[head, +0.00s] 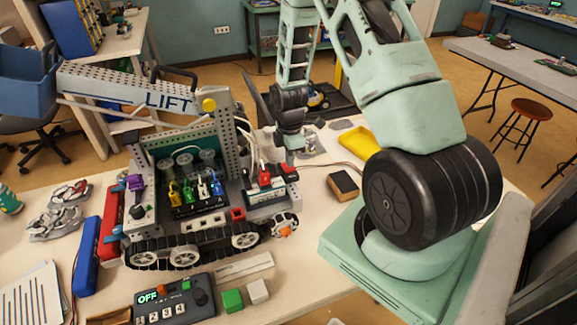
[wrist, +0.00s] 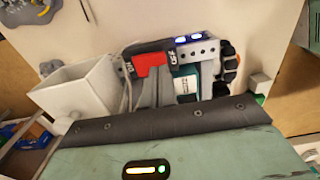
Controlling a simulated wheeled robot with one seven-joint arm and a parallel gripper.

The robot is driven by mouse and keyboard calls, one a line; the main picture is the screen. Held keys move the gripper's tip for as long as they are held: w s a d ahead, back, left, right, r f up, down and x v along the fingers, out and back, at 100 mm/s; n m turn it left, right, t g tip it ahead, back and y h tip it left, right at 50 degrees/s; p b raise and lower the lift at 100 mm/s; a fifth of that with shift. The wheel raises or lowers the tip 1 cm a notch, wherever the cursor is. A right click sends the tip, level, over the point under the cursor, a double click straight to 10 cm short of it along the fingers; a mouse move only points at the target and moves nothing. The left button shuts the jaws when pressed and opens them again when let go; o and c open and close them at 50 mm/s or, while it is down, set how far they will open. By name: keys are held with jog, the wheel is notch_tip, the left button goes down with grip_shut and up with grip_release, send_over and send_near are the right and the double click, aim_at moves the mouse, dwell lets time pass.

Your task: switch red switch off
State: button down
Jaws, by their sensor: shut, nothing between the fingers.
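The red switch (wrist: 152,60) is a rocker in a black housing, with ON lettered at its left end and OFF at its right end in the wrist view. In the head view it appears as a small red and black part (head: 289,169) on the tracked robot's right end. My gripper (wrist: 154,74) is shut and empty. Its grey fingers overlap the lower middle of the rocker in the wrist view, and I cannot tell whether they touch it. In the head view my gripper (head: 294,142) points down just above the switch. Which side of the rocker is pressed is unclear.
The tracked robot (head: 205,222) carries a perforated LIFT boom (head: 150,92) at left. White cables and coloured plugs crowd its deck. A control box (head: 175,300) with a green OFF display lies in front. A dark box (head: 343,185) and yellow tray (head: 358,140) are at right.

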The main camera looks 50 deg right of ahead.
jog(key=shift+f+b, duration=0.65)
jog(key=shift+f, duration=0.25)
dwell(0.9)
jog(key=shift+r+p, duration=2.65)
jog(key=shift+r, duration=0.9)
jog(key=s+a+r+m+b, duration=0.1)
jog(key=a+r+b, duration=0.15)
jog(key=a, duration=0.55)
jog(key=s+a+r+m+y+b, duration=0.1)
jog(key=a+r, duration=0.3)
jog(key=a, duration=0.4)
jog(key=s+a+r+b, duration=0.1)
jog(key=s+a+r, duration=0.15)
jog(key=a, duration=0.65)
jog(key=s+a+r+m+b, duration=0.1)
jog(key=s+a+r, duration=0.1)
jog(key=s+a, duration=0.3)
jog(key=s+a+r+m+b, duration=0.2)
jog(key=s+a, duration=0.3)
jog(key=s, duration=0.7)
jog(key=shift+a+r, duration=0.2)
jog(key=shift+r, duration=0.4)
